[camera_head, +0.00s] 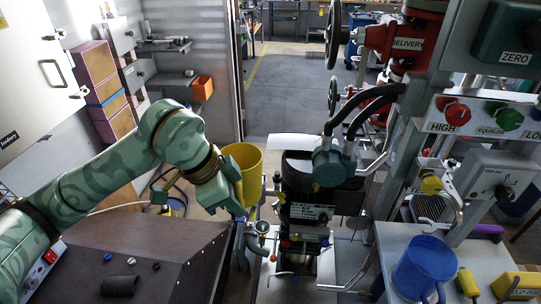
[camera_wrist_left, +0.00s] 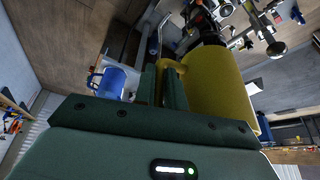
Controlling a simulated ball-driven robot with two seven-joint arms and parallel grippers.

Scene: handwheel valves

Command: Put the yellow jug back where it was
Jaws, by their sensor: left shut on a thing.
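The yellow jug (camera_head: 243,160) is off any surface in the head view, roughly upright with its open mouth up. It hangs between the dark bench at left and the pump-like machine in the middle. My left gripper (camera_head: 236,192) is shut on the jug's handle side. In the left wrist view the jug (camera_wrist_left: 215,90) lies right of the fingers, and its handle passes between the fingertips of the gripper (camera_wrist_left: 165,80). The inside of the jug is too dark to read. My right gripper is not in view.
A dark bench (camera_head: 140,238) with small knobs and a black cylinder is at lower left. The machine (camera_head: 305,205) stands close right of the jug. A blue jug (camera_head: 425,265), yellow items and a grey table (camera_head: 390,240) are at lower right. Red valves (camera_head: 405,42) stand behind.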

